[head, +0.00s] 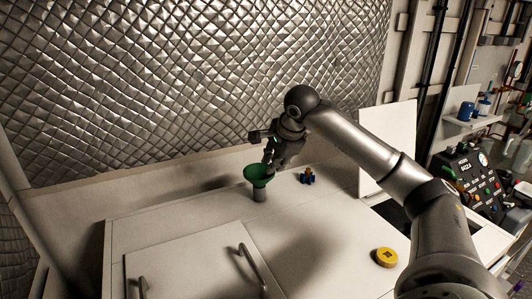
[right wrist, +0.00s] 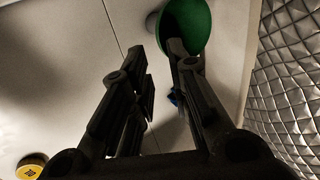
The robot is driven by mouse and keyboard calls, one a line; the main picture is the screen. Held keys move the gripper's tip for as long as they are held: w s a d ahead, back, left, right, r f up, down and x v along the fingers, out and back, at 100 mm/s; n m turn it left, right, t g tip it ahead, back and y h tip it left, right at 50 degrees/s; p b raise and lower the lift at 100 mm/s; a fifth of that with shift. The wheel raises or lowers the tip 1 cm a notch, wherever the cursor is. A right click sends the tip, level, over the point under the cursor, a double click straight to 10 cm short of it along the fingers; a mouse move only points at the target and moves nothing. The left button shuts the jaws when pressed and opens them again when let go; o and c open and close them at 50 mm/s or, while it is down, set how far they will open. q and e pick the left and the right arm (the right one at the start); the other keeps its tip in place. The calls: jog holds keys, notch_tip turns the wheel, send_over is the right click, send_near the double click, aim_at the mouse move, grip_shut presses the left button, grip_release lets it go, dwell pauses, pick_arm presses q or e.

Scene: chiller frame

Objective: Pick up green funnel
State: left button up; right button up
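The green funnel (head: 257,174) stands upright, wide mouth up, on a short grey cylinder (head: 259,194) on the white cabinet top. My right gripper (head: 270,157) is above and close beside the funnel, reaching in from the right. In the right wrist view the funnel (right wrist: 190,22) is at the top. The two fingers of the right gripper (right wrist: 157,48) are apart with nothing between them. The right-hand finger overlaps the funnel's edge in that view; I cannot tell whether it touches. My left gripper is not in view.
A small blue object (head: 307,176) stands right of the funnel. A round yellow object (head: 386,257) lies nearer the front right. Metal handles (head: 251,268) rise from a front panel. A quilted silver wall (head: 190,80) stands behind. The cabinet top left of the funnel is clear.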

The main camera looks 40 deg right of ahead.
jog(key=b+x, duration=0.3)
jog(key=x, duration=0.6)
jog(key=shift+b, duration=0.4)
jog(key=c, duration=0.4)
